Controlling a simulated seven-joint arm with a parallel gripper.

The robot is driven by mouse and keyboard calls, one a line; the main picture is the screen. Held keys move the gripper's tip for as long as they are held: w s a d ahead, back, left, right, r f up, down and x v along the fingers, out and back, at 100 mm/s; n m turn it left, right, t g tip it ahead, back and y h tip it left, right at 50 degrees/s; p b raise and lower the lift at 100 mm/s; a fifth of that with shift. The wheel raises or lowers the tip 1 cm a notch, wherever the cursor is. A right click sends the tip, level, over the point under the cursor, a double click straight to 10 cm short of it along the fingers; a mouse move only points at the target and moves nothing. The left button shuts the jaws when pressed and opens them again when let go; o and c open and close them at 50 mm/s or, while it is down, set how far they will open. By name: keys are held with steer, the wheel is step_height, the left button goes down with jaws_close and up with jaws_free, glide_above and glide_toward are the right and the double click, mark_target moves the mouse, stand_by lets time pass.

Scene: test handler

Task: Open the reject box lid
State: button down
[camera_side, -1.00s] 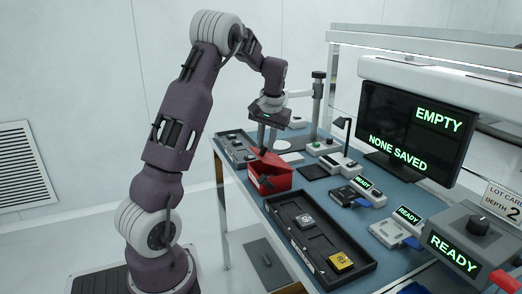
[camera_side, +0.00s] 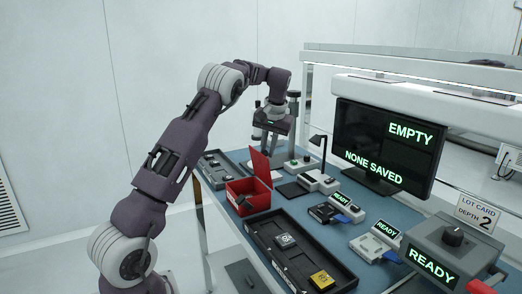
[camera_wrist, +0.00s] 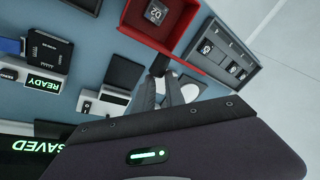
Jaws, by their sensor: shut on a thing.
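The red reject box (camera_side: 247,203) stands on the bench with its lid (camera_side: 261,166) raised to about upright on the right side. In the wrist view I look down into the open box (camera_wrist: 133,22), and a dark chip marked D2 (camera_wrist: 155,12) lies inside. My gripper (camera_side: 268,143) is above the box at the lid's upper edge, shut on the lid.
A black tray (camera_side: 262,238) with a grey chip (camera_side: 285,240) and a yellow chip (camera_side: 321,280) lies in front. A grey slotted tray (camera_side: 213,168) lies left of the box. Sockets with READY signs, a lamp and a monitor (camera_side: 385,145) stand to the right.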

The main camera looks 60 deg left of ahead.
steer(key=shift+w+d+f, duration=0.4)
steer(key=shift+w+d, duration=0.1)
steer(key=shift+w, duration=0.15)
steer(key=shift+w+d+f, duration=0.4)
steer(key=shift+w+d, duration=0.05)
steer(key=shift+w, duration=0.15)
steer(key=c, duration=1.3)
jaws_free()
steer(key=shift+w, duration=0.1)
steer(key=shift+r, duration=0.15)
steer(key=v, duration=0.7)
steer(key=shift+a, duration=0.25)
steer(key=shift+r, duration=0.1)
